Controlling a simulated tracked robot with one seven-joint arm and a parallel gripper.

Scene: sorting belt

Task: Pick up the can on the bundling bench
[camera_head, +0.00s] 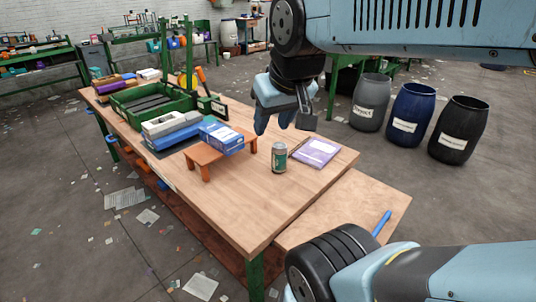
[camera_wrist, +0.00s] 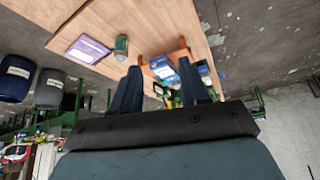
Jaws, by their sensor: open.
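A green can with a light top (camera_head: 279,158) stands upright on the wooden bench (camera_head: 235,205). It also shows in the wrist view (camera_wrist: 121,45), beyond the fingers and a little left of them. My gripper (camera_head: 275,122) is open above the bench, behind and above the can in the head view, and apart from it. In the wrist view nothing lies between the fingers (camera_wrist: 165,95) of my gripper. The can is fully in sight in the head view.
A purple book (camera_head: 317,153) lies just right of the can. A small orange stand (camera_head: 205,158) with a blue box (camera_head: 222,138) is to its left. A green crate (camera_head: 130,105) stands further back. Barrels (camera_head: 410,115) stand on the floor at right. The bench front is clear.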

